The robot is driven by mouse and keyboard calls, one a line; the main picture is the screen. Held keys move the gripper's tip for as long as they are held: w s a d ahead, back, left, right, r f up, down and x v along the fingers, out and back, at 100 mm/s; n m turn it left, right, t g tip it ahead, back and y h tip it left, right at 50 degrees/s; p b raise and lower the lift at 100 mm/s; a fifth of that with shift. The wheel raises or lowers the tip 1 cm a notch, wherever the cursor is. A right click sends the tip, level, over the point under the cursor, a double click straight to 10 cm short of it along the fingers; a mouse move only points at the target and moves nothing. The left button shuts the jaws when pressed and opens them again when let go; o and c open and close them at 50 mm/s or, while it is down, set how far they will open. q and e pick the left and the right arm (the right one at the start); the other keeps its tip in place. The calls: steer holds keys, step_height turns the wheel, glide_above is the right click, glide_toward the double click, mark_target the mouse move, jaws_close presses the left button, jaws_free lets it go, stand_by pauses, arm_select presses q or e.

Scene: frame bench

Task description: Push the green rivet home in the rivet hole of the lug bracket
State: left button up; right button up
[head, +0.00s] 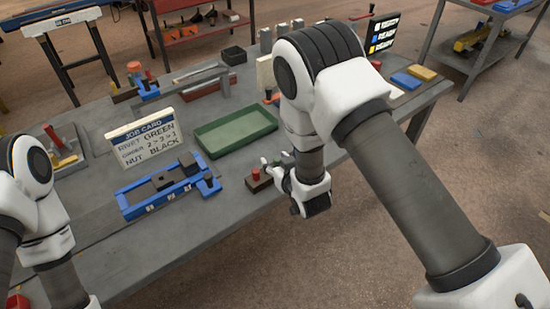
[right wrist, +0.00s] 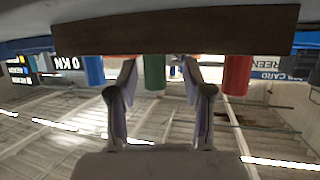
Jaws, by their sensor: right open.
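My right gripper (head: 270,168) is open at the bench's front edge, beside a dark brown block (head: 259,184) that holds a red rivet (head: 256,173). In the right wrist view, which looks upside down, the brown block (right wrist: 180,29) carries the green rivet (right wrist: 154,74) with a red rivet (right wrist: 237,76) and a blue rivet (right wrist: 94,70) on either side. The green rivet shows between my open fingertips, with clear gaps to both fingers. In the head view the green rivet is hidden by my gripper. I cannot identify the lug bracket or its rivet hole for certain.
A blue fixture (head: 150,207) with dark blocks stands left of the brown block. A green tray (head: 236,134) and a job card (head: 143,143) reading "rivet green" stand behind. Bare bench top lies between the fixture and the brown block. My left arm is at the left edge.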

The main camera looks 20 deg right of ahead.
steer(key=shift+w+d+f, duration=0.1)
steer(key=shift+w, duration=0.2)
steer(key=shift+d, duration=0.2)
steer(key=shift+a+f, duration=0.1)
steer(key=c, duration=0.9)
jaws_close()
